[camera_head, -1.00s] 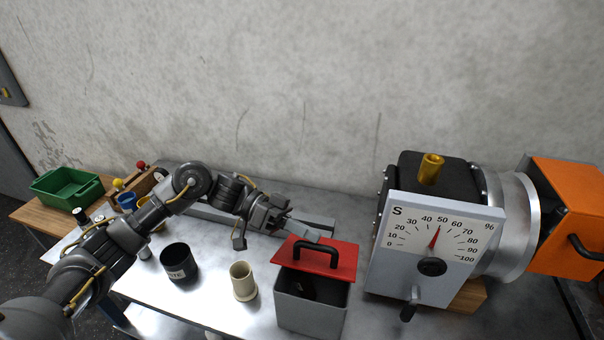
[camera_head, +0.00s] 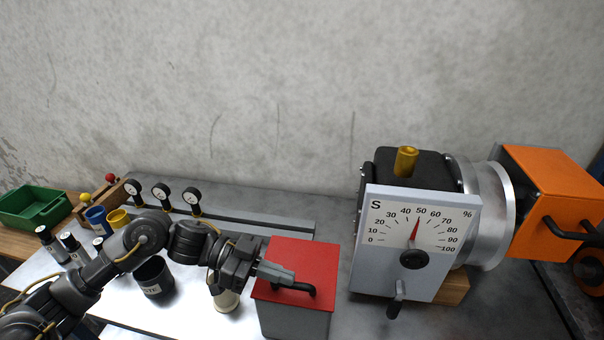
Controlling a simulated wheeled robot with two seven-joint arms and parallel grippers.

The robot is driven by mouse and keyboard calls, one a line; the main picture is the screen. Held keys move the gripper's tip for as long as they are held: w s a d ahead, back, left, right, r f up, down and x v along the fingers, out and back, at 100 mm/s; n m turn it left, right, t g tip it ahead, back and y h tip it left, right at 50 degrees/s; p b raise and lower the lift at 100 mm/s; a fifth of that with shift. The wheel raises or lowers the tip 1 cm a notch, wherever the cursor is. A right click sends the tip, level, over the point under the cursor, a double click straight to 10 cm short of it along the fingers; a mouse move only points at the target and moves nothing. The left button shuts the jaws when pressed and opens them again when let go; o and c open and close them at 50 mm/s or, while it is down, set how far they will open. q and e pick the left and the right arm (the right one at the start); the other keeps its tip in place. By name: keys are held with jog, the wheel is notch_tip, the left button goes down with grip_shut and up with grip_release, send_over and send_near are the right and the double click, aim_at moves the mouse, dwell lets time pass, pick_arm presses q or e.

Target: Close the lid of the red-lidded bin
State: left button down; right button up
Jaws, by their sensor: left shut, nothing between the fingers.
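The bin (camera_head: 295,324) is a grey box on the metal table, right of the left arm. Its red lid (camera_head: 305,257) lies flat over the top and appears closed, with a black handle (camera_head: 298,288) near the front edge. My left gripper (camera_head: 284,274) is shut and empty. Its fingertips are over the lid's left front part, close to the handle; I cannot tell whether they touch. My right gripper is not in view.
A machine with a dial (camera_head: 415,235) stands right of the bin. A beige cup (camera_head: 227,301) is partly hidden under the left gripper. A black container (camera_head: 153,279), several gauges (camera_head: 161,192) and a green crate (camera_head: 32,208) are at left.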

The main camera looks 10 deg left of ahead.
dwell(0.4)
pick_arm(q)
jog(key=w+a+r, duration=0.1)
jog(key=a+r, duration=0.5)
jog(key=a, duration=0.3)
jog(key=shift+w+a+r, duration=0.15)
jog(key=shift+w+a, duration=0.2)
